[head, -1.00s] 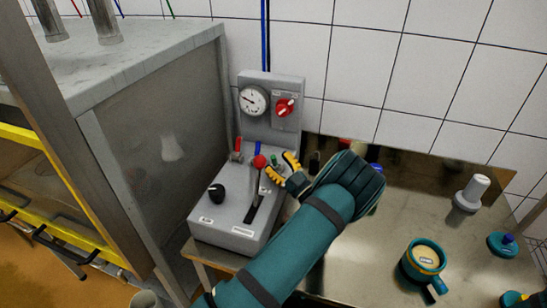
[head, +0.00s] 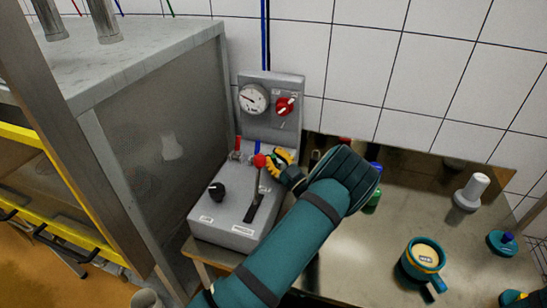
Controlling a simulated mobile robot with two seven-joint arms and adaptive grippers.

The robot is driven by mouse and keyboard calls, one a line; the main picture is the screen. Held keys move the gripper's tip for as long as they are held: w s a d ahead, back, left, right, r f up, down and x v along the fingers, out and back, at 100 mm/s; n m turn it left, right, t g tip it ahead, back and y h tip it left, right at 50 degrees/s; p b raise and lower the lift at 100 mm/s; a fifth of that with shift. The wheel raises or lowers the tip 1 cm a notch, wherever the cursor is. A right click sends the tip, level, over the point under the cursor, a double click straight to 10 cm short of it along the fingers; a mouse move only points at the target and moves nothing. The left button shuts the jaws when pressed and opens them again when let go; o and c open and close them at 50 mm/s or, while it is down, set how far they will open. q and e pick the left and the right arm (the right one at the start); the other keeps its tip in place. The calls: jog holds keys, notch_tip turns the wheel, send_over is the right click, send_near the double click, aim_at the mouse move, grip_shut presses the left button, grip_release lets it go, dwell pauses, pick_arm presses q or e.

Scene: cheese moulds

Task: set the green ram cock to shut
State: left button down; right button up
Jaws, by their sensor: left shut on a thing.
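My left gripper (head: 279,157), with yellow and black fingertips, is shut at the right end of the row of cocks on the grey control box (head: 225,208). The green ram cock is hidden behind its fingers there, so its handle's angle cannot be seen. The red cock (head: 237,149) and the blue cock (head: 257,147) stand to the left in the same row.
A lever with a red ball (head: 260,160) stands close to the fingers' left. The box also has a black knob (head: 217,190), a gauge (head: 253,99) and a red switch (head: 285,106). A teal mould (head: 424,257) sits on the steel table (head: 362,248).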

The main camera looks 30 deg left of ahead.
pick_arm(q)
jog(key=m, duration=0.1)
jog(key=w+m+h, duration=0.1)
jog(key=m+h, duration=0.1)
jog(key=shift+w+a+r+m+t+p, duration=0.25)
jog(key=shift+w+r+m+t+p, duration=0.1)
jog(key=shift+m+t+p, duration=0.05)
jog(key=shift+w+a+r+m+h+p, duration=0.1)
jog(key=shift+w+a+m+h+p, duration=0.1)
jog(key=shift+w+m+h+p, duration=0.75)
jog(key=m, duration=0.1)
jog(key=w+m+h, duration=0.1)
jog(key=m, duration=0.1)
jog(key=shift+a+f+p, duration=0.15)
jog(key=shift+f+p, duration=0.05)
jog(key=shift+p, duration=0.2)
jog(key=shift+w+a+f+m+g+h+p, duration=0.1)
jog(key=shift+w+f+m+g+h+p, duration=0.1)
jog(key=shift+w+m+g+h+p, duration=0.2)
jog(key=shift+f, duration=0.1)
jog(key=c, duration=0.9)
grip_release()
